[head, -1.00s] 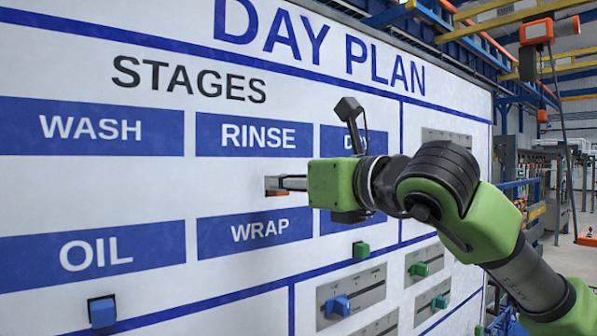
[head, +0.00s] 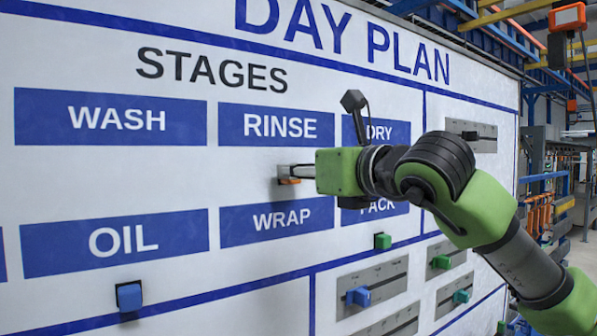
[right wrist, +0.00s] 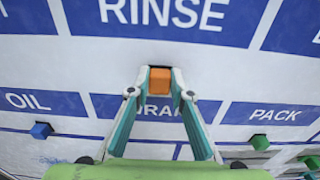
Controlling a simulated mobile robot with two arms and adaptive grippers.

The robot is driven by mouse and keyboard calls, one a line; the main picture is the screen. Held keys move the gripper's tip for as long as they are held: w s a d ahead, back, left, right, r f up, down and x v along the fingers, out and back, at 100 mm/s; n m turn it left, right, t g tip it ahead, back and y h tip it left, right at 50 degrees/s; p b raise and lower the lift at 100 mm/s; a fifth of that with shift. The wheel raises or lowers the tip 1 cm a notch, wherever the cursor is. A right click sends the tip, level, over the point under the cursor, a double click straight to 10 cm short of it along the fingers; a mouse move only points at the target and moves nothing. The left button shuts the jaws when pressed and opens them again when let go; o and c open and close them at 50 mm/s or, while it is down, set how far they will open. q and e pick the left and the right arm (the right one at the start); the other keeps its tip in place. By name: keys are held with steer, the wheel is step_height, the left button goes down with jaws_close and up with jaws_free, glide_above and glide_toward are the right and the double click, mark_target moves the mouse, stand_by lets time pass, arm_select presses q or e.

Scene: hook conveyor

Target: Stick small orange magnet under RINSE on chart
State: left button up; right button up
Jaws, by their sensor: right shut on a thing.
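The small orange magnet (right wrist: 160,80) is between the fingertips of my right gripper (right wrist: 160,92), which is shut on it. In the head view the magnet (head: 289,181) shows as a thin orange edge at the fingertips of the right gripper (head: 293,173). It is at the white chart (head: 180,185), in the blank space below the blue RINSE label (head: 276,126) and above the WRAP label (head: 277,220). The magnet looks against or very close to the chart; I cannot tell if it touches. My left gripper is not in view.
A blue magnet (head: 129,296) sits below the OIL label (head: 114,241), and a green magnet (head: 382,241) below PACK. Slider panels (head: 372,287) with blue and green knobs are at lower right. Blank chart lies left of my right gripper.

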steer(key=shift+w+a, duration=0.25)
stand_by(0.5)
steer(key=o, duration=1.1)
steer(key=shift+s+d, duration=0.1)
